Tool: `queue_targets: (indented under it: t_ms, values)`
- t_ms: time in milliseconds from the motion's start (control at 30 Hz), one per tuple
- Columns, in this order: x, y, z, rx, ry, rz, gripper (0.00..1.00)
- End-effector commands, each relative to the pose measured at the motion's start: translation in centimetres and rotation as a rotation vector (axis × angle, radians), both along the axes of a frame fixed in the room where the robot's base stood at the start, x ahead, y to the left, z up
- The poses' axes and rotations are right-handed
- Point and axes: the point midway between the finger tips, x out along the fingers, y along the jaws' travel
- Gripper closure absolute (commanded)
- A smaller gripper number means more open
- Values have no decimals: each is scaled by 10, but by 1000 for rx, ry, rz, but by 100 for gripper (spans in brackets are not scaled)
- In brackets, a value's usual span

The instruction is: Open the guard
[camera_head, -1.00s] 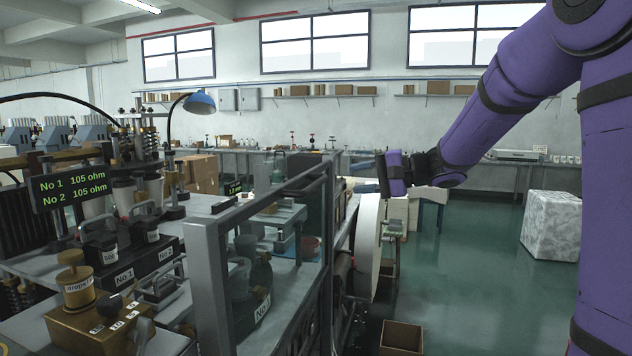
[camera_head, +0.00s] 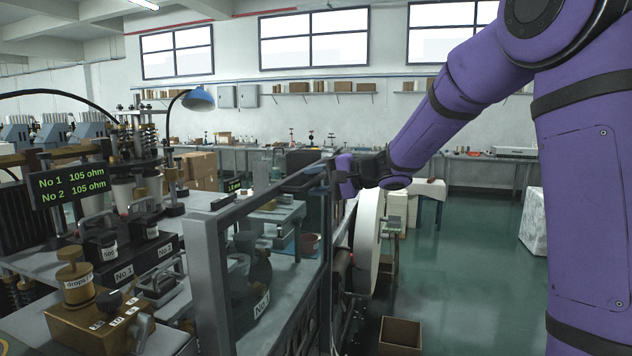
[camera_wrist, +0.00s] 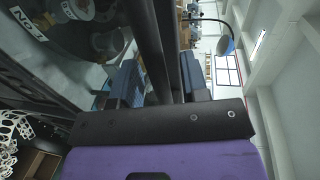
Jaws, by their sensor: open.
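The guard is a clear panel in a grey metal frame (camera_head: 208,285) at the front of the machine in the head view. Its top rail slopes up and back to a dark upright post at its far end. My gripper (camera_head: 318,174) is at that far upper corner, with its jaws apart. In the wrist view my gripper (camera_wrist: 160,80) has one dark finger on each side of a dark bar of the guard (camera_wrist: 148,40). The bar passes between the fingers. I cannot tell whether either finger touches it.
A large white roll (camera_head: 368,232) stands right behind the guard's far end. An open cardboard box (camera_head: 400,336) is on the floor. The resistance display (camera_head: 72,186) and weights labelled No 1 and No 2 stand left of the guard.

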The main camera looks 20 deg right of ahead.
Motion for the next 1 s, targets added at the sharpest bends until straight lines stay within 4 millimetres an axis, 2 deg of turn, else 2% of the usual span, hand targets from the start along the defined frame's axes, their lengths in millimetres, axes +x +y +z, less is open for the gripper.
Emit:
queue_targets:
  t_ms: [100, 267, 300, 533, 667, 867, 1000]
  values:
    - [0, 0, 0, 0, 0, 0, 59]
    - [0, 0, 0, 0, 0, 0, 96]
    - [0, 0, 0, 0, 0, 0, 100]
    - [0, 0, -2, 0, 1, 0, 100]
    - [-1, 0, -13, -1, 4, 0, 100]
    - [0, 0, -55, 1, 9, -1, 100]
    - [-1, 0, -100, 2, 13, 1, 100]
